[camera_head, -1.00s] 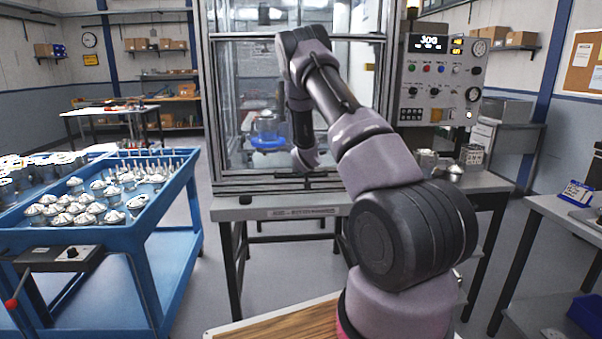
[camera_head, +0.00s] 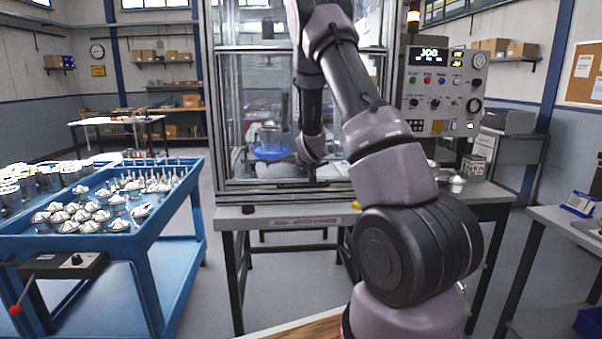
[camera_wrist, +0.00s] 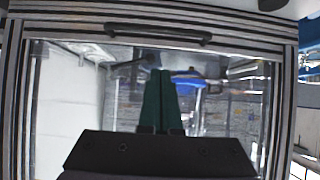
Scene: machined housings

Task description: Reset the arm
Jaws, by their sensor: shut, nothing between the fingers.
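My arm rises in the head view and bends over in front of the glass-fronted machine enclosure (camera_head: 232,110). The arm's far end hangs down before the glass, and the fingers cannot be made out there. In the wrist view my gripper (camera_wrist: 162,72) shows two dark green fingers lying side by side, shut with nothing between them. They point toward the enclosure's framed glass front, with a dark door handle (camera_wrist: 158,32) beyond the fingertips. A blue round fixture (camera_head: 271,151) is visible through the glass.
A blue cart (camera_head: 150,235) with several metal housings (camera_head: 85,215) stands at left. A control panel (camera_head: 440,92) is right of the enclosure, above a grey bench (camera_head: 480,192). Another table (camera_head: 560,218) is at far right. Open floor lies between cart and bench.

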